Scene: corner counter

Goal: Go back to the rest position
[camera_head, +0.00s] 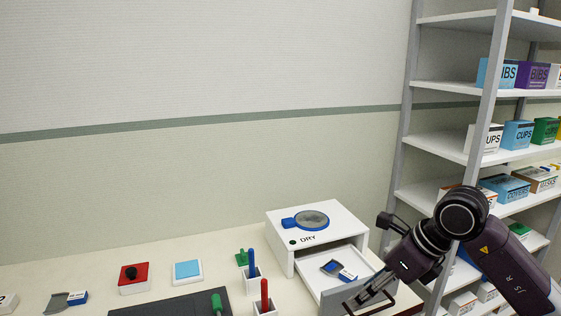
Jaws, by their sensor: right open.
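My right gripper (368,292) comes in from the right on its dark arm. It is open, low over the front of the white box marked DRY (318,236). The gripper is beside the dark handle of the pulled-out drawer (312,272); I cannot tell whether they touch. The drawer holds a small blue and white item (339,270). A blue-rimmed round object with a handle (308,220) lies on top of the box. My left gripper is not in view.
The counter (110,266) holds a red block with a black knob (134,278), a light-blue square pad (188,270), a dark mat (170,306), and white holders with a blue (251,262) and a red handle (264,294). A shelf rack (440,140) with labelled boxes stands at the right.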

